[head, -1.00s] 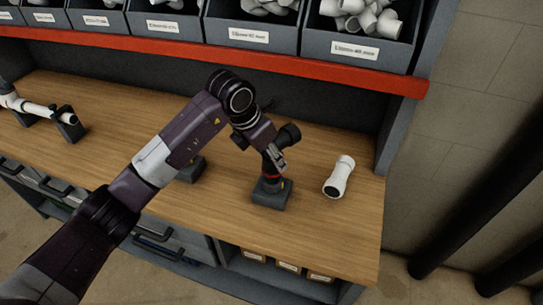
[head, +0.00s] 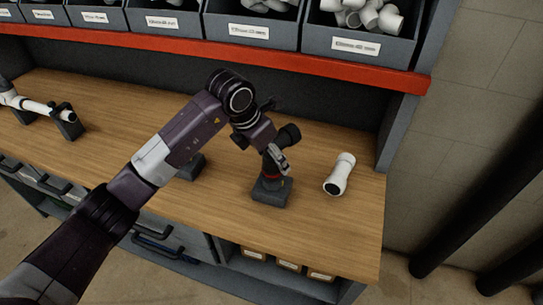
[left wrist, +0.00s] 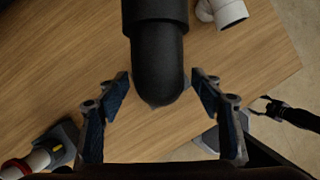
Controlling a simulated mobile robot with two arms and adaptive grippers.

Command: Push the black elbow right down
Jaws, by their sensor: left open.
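The black elbow (head: 290,133) stands on a short upright in a dark grey block (head: 271,192) on the wooden bench. In the left wrist view the black elbow (left wrist: 157,60) fills the upper middle, its rounded end between my fingers. My left gripper (head: 277,158) is at the elbow from the front. In the left wrist view the left gripper (left wrist: 160,90) is open, with a finger on each side and gaps to the elbow. The joint below the elbow is mostly hidden by the gripper. What looks like my right gripper (left wrist: 270,105) shows small at the right edge.
A white fitting (head: 340,174) lies to the right on the bench (head: 320,230). Another block (head: 191,168) is partly behind my arm. A white pipe (head: 35,107) rests in holders at far left. Labelled bins (head: 250,30) stand on the red-edged shelf (head: 330,66) above.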

